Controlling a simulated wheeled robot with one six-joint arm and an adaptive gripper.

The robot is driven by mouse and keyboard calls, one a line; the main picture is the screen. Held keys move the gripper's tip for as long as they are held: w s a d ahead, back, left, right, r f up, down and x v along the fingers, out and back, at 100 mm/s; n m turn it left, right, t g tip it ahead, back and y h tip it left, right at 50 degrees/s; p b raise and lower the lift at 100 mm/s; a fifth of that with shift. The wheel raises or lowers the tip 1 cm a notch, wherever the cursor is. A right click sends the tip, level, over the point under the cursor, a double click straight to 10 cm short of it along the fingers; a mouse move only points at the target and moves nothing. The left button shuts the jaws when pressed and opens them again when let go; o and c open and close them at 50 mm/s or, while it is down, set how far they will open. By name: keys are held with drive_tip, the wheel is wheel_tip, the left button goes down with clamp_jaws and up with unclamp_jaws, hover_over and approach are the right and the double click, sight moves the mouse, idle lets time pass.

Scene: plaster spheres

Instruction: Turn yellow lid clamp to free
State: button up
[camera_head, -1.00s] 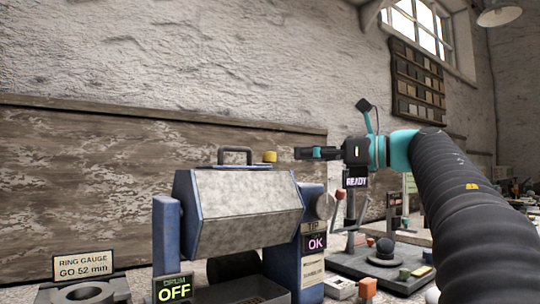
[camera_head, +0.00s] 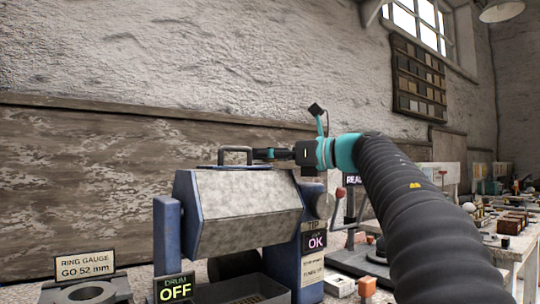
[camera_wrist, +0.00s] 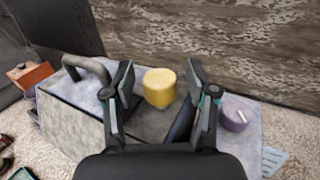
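The yellow lid clamp (camera_wrist: 160,88) is a short round knob on top of the grey drum (camera_head: 245,212). In the wrist view it stands between the two spread fingers of my gripper (camera_wrist: 160,90), with a gap visible on each side. In the head view my gripper (camera_head: 264,154) points left over the right end of the drum lid, and its fingers hide the clamp. A dark lid handle (camera_head: 236,150) stands left of the fingers; it also shows in the wrist view (camera_wrist: 88,70).
A purple round knob (camera_wrist: 235,115) is to the right of the fingers. The drum sits in a blue frame (camera_head: 167,235) with an OFF sign (camera_head: 174,290) and an OK display (camera_head: 316,242). A ring gauge (camera_head: 85,293) lies at the lower left.

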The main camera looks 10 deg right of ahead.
clamp_jaws()
drive_tip(key=shift+t+h, duration=0.3)
drive_tip(key=shift+s+m+t+h+b, duration=0.1)
drive_tip(key=shift+m+t+h+b, duration=0.45)
drive_tip(key=shift+m, duration=0.25)
drive_tip(key=shift+a+m+t+h, duration=0.1)
drive_tip(key=shift+m+t+h, duration=0.65)
drive_tip(key=shift+h, duration=0.1)
drive_tip(key=m+h, duration=0.1)
drive_tip(key=m+t+h+p, duration=0.1)
drive_tip(key=h, duration=0.1)
drive_tip(key=shift+r+t, duration=0.2)
drive_tip(key=shift+t, duration=0.1)
drive_tip(key=shift+f+m+t+h+p, duration=0.1)
drive_tip(key=shift+m+t+h+p, duration=0.65)
drive_tip(key=shift+h, duration=0.65)
drive_tip(key=shift+m+h, duration=0.4)
drive_tip(key=shift+m, duration=0.1)
